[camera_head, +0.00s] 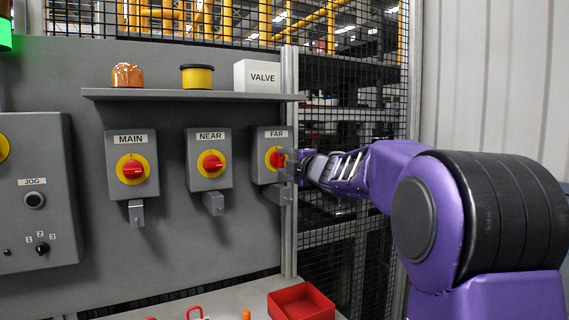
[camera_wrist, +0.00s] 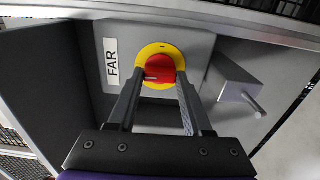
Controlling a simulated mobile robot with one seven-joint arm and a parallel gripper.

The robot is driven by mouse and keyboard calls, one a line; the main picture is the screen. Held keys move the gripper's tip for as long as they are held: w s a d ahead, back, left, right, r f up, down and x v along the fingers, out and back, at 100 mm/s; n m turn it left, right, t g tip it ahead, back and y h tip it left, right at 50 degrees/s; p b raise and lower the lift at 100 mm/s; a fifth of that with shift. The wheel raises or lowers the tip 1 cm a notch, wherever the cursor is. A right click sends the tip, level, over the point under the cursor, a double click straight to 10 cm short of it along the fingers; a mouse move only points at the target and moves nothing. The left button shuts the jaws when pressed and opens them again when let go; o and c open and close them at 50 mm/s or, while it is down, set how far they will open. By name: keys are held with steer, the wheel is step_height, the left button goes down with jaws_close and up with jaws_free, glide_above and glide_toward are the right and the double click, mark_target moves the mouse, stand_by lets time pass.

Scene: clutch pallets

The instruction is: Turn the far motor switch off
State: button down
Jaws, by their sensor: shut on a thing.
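The far motor switch is a grey box labelled FAR (camera_head: 264,174) with a red knob (camera_head: 277,159) on a yellow disc. In the wrist view the red knob (camera_wrist: 160,70) sits between my two fingers, with the yellow disc (camera_wrist: 172,50) behind it and the FAR label (camera_wrist: 111,65) to the left. My gripper (camera_wrist: 158,80) is shut on the red knob; in the head view my gripper (camera_head: 290,165) reaches it from the right. The fingers hide part of the knob and disc. A small pale mark shows on the knob's face.
The MAIN switch (camera_head: 132,166) and NEAR switch (camera_head: 209,160) stand to the left on the panel. A grey bracket (camera_wrist: 240,92) juts out right of the far switch. A red tray (camera_head: 301,302) lies below.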

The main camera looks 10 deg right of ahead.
steer(key=shift+r, duration=0.1)
steer(key=shift+c, duration=1.6)
jaws_free()
steer(key=shift+s, duration=0.1)
